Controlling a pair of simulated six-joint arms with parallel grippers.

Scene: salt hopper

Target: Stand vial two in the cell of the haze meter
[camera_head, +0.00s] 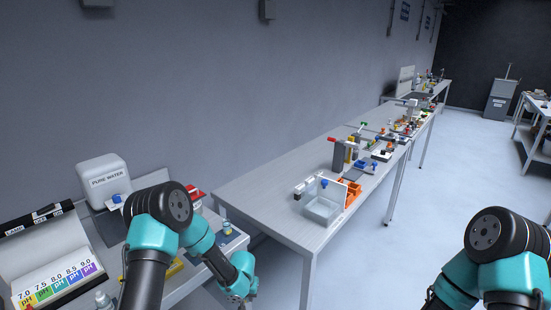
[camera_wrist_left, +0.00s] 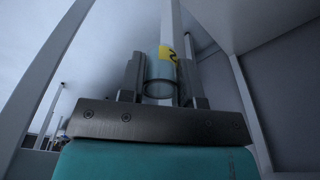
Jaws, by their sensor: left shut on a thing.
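Vial two (camera_wrist_left: 160,84) is a clear glass cylinder with a yellow label marked 2. In the left wrist view it sits between the two grey fingers of my left gripper (camera_wrist_left: 161,72), which is shut on it. In the head view my left arm reaches down to the bottom edge, between the left bench and the middle table; its gripper is mostly cut off there and I cannot make out the vial. My right arm shows at the lower right, its gripper out of frame. I cannot pick out the haze meter for certain in either view.
On the left bench stand a white PURE WATER container (camera_head: 103,181) and a colored pH chart (camera_head: 59,286). The long table (camera_head: 258,209) holds a clear bin (camera_head: 323,206), an orange holder (camera_head: 350,191) and several small devices. Its near left corner is bare.

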